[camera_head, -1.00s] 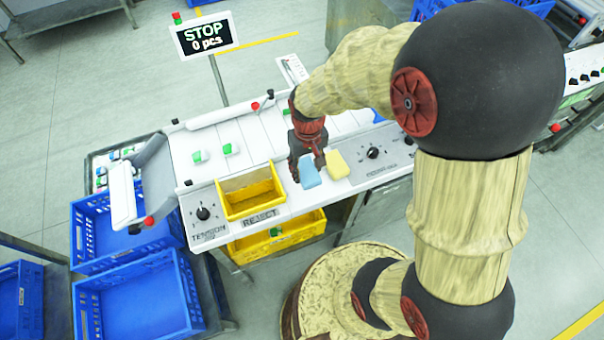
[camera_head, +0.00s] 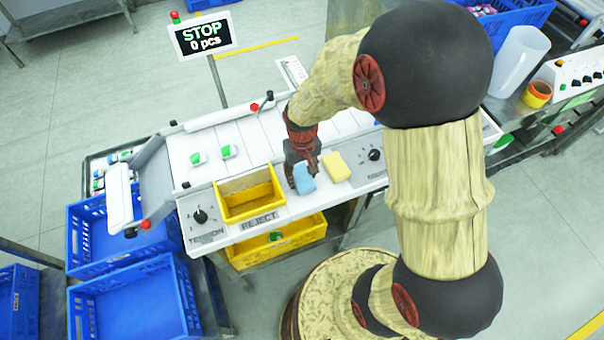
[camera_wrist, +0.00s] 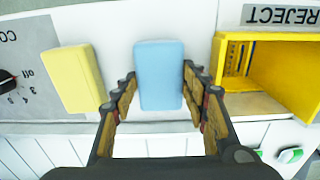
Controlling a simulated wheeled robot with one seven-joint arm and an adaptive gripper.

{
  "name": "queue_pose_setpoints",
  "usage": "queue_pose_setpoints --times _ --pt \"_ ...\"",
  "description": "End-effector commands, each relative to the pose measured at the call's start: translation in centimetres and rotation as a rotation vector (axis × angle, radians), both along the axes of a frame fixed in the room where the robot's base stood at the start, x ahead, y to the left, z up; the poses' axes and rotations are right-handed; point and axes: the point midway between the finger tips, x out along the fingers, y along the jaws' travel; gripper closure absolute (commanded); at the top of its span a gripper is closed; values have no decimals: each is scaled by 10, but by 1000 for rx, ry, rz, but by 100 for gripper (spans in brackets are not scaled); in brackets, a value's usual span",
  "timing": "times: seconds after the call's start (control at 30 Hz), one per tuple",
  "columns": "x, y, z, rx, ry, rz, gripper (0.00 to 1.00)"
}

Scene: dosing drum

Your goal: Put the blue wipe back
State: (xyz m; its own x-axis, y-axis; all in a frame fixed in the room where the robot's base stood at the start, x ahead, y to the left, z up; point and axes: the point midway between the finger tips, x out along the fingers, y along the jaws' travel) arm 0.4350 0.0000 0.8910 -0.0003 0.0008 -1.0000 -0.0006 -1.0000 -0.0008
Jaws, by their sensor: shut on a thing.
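The blue wipe (camera_head: 304,179) is a light blue block at the front panel of the machine, between the yellow reject bin and the yellow wipe (camera_head: 336,167). My gripper (camera_head: 300,164) points down over the panel and is shut on the blue wipe. In the wrist view the blue wipe (camera_wrist: 160,72) sits between the two fingers, with its far end reaching beyond them. The yellow wipe (camera_wrist: 78,78) lies beside it, apart, left of the fingers. Whether the blue wipe touches the panel is hard to tell.
The yellow reject bin (camera_head: 223,211) is close left of the blue wipe; its wall also shows in the wrist view (camera_wrist: 222,62). A knob (camera_head: 374,154) stands right of the yellow wipe. Blue crates (camera_head: 84,288) are at the left. A sign (camera_head: 203,35) reads STOP, 0 pcs.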

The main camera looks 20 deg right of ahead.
Motion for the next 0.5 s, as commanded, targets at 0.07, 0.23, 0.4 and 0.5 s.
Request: queue_pose_setpoints --times 0.07,0.23,0.4,0.5 --pt "0 0 -1 0 0 0 53" --pt "0 0 -1 0 0 0 43" --pt "0 0 -1 0 0 0 37" --pt "0 0 -1 0 0 0 37"
